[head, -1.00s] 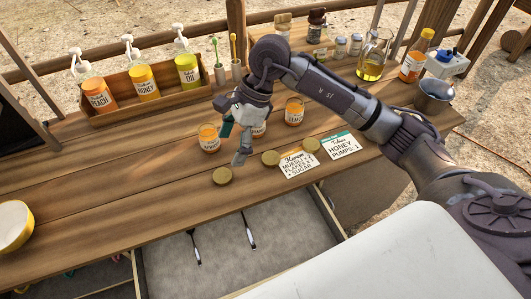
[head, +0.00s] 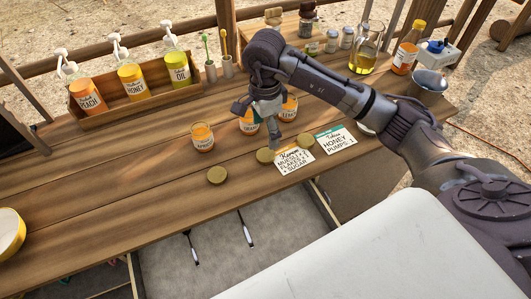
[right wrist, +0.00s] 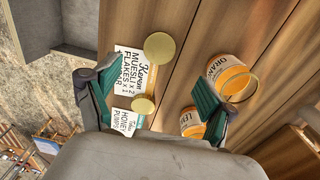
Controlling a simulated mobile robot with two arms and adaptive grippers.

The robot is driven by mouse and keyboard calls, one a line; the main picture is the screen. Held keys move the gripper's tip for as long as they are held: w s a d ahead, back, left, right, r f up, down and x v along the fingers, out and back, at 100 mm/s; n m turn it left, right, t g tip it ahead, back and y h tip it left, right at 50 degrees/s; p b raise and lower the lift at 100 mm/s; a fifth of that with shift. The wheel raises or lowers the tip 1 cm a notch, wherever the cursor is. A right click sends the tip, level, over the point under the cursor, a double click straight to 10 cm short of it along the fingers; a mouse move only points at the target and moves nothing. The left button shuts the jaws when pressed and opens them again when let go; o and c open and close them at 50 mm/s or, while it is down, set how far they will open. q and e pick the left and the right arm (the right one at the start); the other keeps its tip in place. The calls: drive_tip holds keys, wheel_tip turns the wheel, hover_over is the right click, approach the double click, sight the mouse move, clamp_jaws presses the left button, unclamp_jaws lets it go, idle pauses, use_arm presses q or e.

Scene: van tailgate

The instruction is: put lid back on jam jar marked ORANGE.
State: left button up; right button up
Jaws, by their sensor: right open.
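The jam jar marked ORANGE (right wrist: 232,80) stands uncovered on the counter in the right wrist view, right of my fingers. In the head view it is the middle jar (head: 248,124), partly behind my gripper. The LEMON jar (head: 289,108) is right of it, and another orange jar (head: 203,138) is left. Three round gold lids lie in front: a left lid (head: 217,175), a middle lid (head: 265,155) and a right lid (head: 306,140) at the recipe card. My right gripper (head: 268,130) is open and empty, above the counter by the middle lid (right wrist: 159,46). My left gripper is out of view.
A wooden rack (head: 140,100) of pump bottles stands behind left. An open drawer (head: 215,260) is below the counter edge.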

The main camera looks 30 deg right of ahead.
sight(266, 154)
drive_tip(key=shift+f, duration=1.6)
drive_tip(key=shift+s+f+p, duration=0.1)
drive_tip(key=shift+f+p, duration=0.2)
drive_tip(key=shift+p, duration=0.1)
wheel_tip(266, 154, down, 4)
drive_tip(key=shift+s+a+r+p, duration=0.1)
drive_tip(key=shift+r+p, duration=0.05)
drive_tip(key=shift+p, duration=0.5)
drive_tip(key=shift+f, duration=0.45)
drive_tip(key=c, duration=0.8)
